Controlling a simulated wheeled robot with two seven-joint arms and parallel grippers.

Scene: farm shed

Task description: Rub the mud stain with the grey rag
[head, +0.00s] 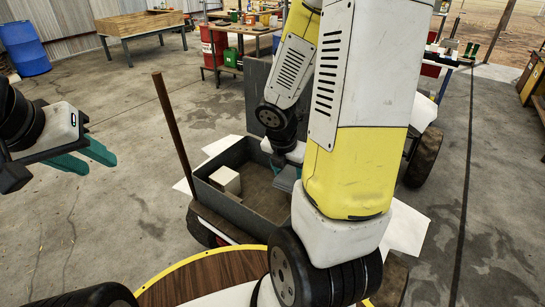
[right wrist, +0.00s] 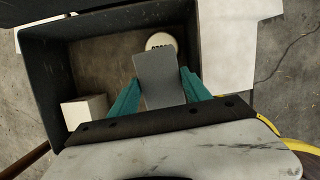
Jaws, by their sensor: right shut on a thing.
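The grey rag (right wrist: 158,78) is a flat grey piece between the teal fingers of my right gripper (right wrist: 163,92) in the right wrist view. The gripper is shut on it, inside the open grey cart bed (right wrist: 38,70). In the head view the rag (head: 285,180) shows beside my right arm, which hides much of the gripper. I cannot make out a distinct mud stain; the bed floor (right wrist: 112,68) is brownish and partly hidden by the rag and gripper. My left gripper (head: 92,158) is open and empty at the far left, away from the cart.
A whitish block (head: 226,180) lies in the bed's left corner. A round cream thing (right wrist: 161,41) lies beyond the rag. A brown post (head: 173,130) rises at the cart's left corner. A round wooden table top (head: 205,280) is in front.

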